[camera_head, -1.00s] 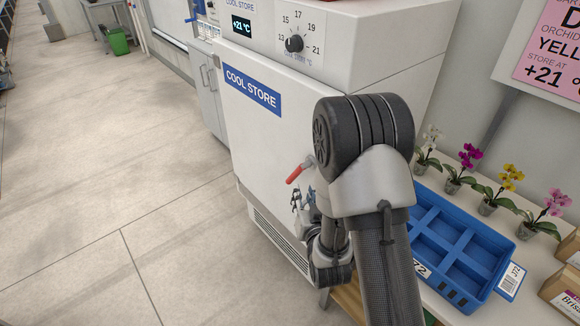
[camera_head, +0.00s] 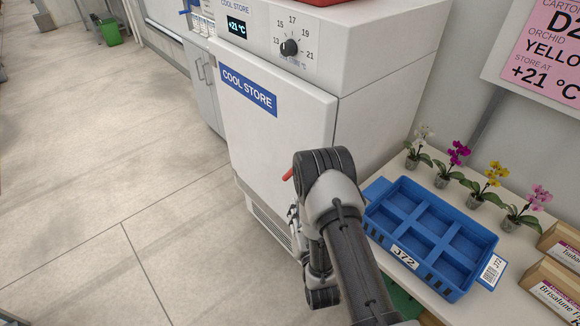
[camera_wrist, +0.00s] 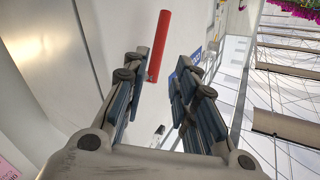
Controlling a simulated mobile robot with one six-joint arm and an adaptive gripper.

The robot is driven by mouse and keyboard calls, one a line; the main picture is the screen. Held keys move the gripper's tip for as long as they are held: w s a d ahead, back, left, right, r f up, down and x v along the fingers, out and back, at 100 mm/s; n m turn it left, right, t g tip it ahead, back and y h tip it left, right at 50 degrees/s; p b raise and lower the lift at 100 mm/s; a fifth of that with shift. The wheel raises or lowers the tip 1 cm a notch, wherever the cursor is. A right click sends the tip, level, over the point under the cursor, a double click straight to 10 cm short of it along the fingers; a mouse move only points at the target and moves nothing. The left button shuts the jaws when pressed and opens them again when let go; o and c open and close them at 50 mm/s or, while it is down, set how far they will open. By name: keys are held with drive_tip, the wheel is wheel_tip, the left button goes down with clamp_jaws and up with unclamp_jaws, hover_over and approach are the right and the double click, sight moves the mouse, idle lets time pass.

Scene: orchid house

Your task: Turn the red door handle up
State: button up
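The red door handle (camera_head: 287,174) is on the white cool store door (camera_head: 305,128), which looks closed. In the head view only a short tip of the handle shows past my arm. In the wrist view the red handle (camera_wrist: 160,45) is a straight bar just beyond my fingertips, nearer the left finger. My gripper (camera_wrist: 164,72) is open with nothing between its fingers. The handle's lower end is close to the left fingertip; I cannot tell whether they touch. In the head view my gripper is mostly hidden behind my arm.
A blue crate (camera_head: 374,190) stands on a bench right of the cool store, with several potted orchids (camera_head: 456,158) behind it and cartons (camera_head: 556,290) at the right. The floor at left is clear.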

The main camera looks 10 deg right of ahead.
sight(290, 174)
drive_tip(key=p, duration=0.3)
drive_tip(key=shift+w+r, duration=0.25)
drive_tip(key=shift+w, duration=0.1)
drive_tip(key=w, duration=0.5)
drive_tip(key=w+b, duration=0.1)
drive_tip(key=w, duration=0.3)
drive_tip(key=w+b, duration=0.1)
drive_tip(key=w, duration=0.4)
drive_tip(key=shift+w+a+f, duration=0.25)
drive_tip(key=shift+w+f, duration=0.05)
clamp_jaws()
